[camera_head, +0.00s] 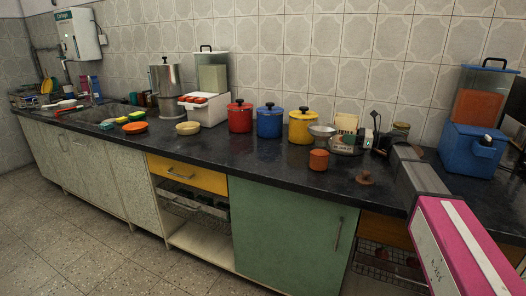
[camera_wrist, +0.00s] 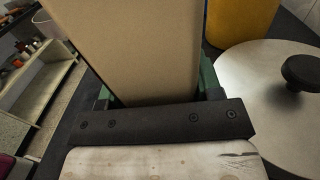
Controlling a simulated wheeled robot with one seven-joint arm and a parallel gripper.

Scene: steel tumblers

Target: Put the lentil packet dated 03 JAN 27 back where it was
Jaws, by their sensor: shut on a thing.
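My gripper (camera_wrist: 157,98) is shut on a tall, flat-sided brown packet (camera_wrist: 150,45), seen close up in the wrist view. Green finger parts show on both sides of it. Its visible face is plain, and no date shows there. In the head view my arm reaches in from the right over the counter; the gripper and held packet cannot be made out clearly there. A cream packet-like item (camera_head: 346,122) stands at the back of the counter, right of the yellow pot, with a small printed label near it, too small to read surely.
A steel lid with a black knob (camera_wrist: 275,110) lies close right of my gripper, with a yellow thing (camera_wrist: 240,20) beyond.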

